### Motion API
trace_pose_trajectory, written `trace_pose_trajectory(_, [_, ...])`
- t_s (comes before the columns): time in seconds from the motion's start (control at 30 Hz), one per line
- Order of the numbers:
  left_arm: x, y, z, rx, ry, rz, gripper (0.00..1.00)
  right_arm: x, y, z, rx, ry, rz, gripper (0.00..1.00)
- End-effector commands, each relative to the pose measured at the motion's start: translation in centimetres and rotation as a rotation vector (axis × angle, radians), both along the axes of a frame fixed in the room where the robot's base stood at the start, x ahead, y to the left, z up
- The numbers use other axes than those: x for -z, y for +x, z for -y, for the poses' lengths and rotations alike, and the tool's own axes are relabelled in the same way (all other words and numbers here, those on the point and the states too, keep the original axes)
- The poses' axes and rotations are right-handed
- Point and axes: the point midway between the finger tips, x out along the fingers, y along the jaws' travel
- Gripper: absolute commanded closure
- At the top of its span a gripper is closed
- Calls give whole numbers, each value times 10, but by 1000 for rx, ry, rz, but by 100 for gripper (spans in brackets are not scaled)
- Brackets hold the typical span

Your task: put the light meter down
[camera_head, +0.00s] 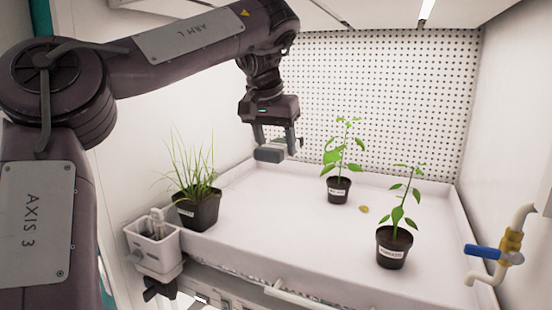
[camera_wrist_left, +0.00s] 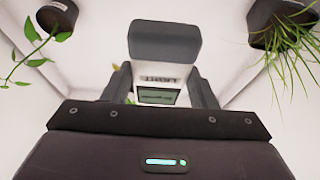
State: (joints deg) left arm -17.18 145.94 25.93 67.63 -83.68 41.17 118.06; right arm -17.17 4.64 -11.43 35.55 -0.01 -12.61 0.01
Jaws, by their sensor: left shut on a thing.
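The light meter (camera_head: 268,155) shows in the head view as a small grey block at the fingertips of my left gripper (camera_head: 278,143). My left gripper is shut on it and holds it above the back left of the white tray (camera_head: 290,222), apart from the tray floor. In the left wrist view the meter (camera_wrist_left: 165,42) shows a grey head, and a small greenish display (camera_wrist_left: 157,96) sits between the two dark fingers. The fingers hide part of its body. My right gripper is not in view.
A grassy plant in a black pot (camera_head: 198,209) stands at the tray's left. Two leafy plants stand in a back pot (camera_head: 339,191) and a front right pot (camera_head: 394,248). A yellowish leaf (camera_head: 364,209) lies between them. A white holder (camera_head: 154,250) hangs at the front left; a blue-handled valve (camera_head: 484,252) is at right. The tray's middle is clear.

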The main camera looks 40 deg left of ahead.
Motion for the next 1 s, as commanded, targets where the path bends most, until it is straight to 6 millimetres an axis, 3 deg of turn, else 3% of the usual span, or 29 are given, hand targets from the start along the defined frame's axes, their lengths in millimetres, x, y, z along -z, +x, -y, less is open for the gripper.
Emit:
trace_pose_trajectory(0.17, [4,1,0,-1,-1,1,76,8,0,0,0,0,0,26])
trace_pose_trajectory(0.53, [72,5,2,-5,-2,2,76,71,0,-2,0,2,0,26])
trace_pose_trajectory(0.77, [114,4,2,-2,-6,-2,76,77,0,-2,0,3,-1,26])
trace_pose_trajectory(1.0, [177,4,3,-3,-6,-2,76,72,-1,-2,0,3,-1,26])
